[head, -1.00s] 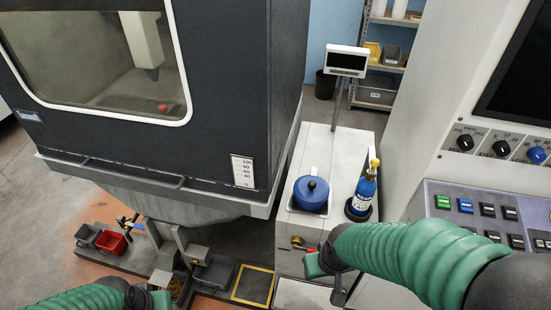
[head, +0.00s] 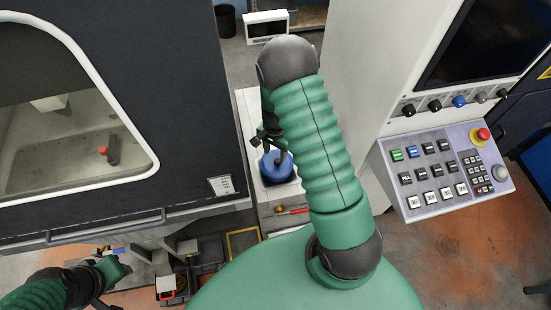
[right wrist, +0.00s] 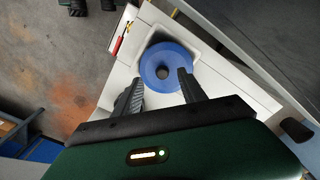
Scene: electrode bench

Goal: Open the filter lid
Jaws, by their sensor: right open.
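The round blue filter lid (head: 283,177) with its dark knob sits on the white cabinet (head: 246,105). My right gripper (head: 266,140) is over it, pointing down, and hides part of the lid and knob. The fingers appear apart from the knob. My left gripper (head: 116,270) is low at the left, away from the lid; its jaws are too small to read.
A red-handled valve (head: 292,210) is on the cabinet front below the lid. The dark machine (head: 205,130) with a window stands left of it. A control panel (head: 440,172) with buttons is at the right. A small display (head: 266,27) stands behind.

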